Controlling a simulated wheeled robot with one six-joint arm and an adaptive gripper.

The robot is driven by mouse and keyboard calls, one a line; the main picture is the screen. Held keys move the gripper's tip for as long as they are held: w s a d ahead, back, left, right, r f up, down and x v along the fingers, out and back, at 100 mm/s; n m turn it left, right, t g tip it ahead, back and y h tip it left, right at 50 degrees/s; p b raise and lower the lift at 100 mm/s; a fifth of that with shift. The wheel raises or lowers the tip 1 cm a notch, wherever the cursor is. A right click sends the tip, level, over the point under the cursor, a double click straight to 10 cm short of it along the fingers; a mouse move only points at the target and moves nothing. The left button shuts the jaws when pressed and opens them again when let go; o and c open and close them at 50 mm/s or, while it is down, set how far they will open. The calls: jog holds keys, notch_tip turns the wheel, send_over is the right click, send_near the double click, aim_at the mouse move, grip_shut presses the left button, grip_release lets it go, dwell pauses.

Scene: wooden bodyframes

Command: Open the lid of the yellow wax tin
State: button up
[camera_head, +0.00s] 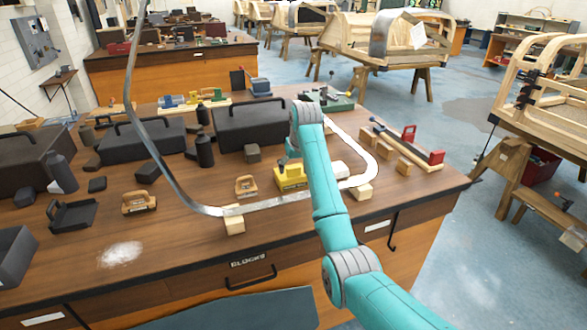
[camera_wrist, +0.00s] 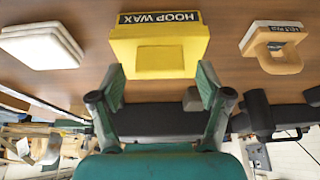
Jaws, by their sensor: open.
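The yellow wax tin (camera_head: 289,178) stands on the wooden workbench, partly hidden behind my teal arm. In the wrist view the tin (camera_wrist: 160,52) is at the top middle, its dark label reading "HOOP WAX". It looks closed, but the seam of its lid is not clear. My gripper (camera_wrist: 160,84) is open and empty, its two fingertips apart at the tin's lower edge in that view, one towards each side. I cannot tell whether they touch it. In the head view the gripper is mostly hidden by the arm.
A metal strip (camera_head: 275,203) curves around the tin's front, resting on wooden blocks. A wooden handled block (camera_wrist: 272,45) and stacked white pads (camera_wrist: 40,45) flank the tin. A black case (camera_head: 250,122) stands behind it. Bare bench (camera_head: 75,240) lies at the front left.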

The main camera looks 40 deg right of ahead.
jog(key=shift+w+f, duration=0.2)
jog(key=shift+f, duration=0.35)
grip_shut()
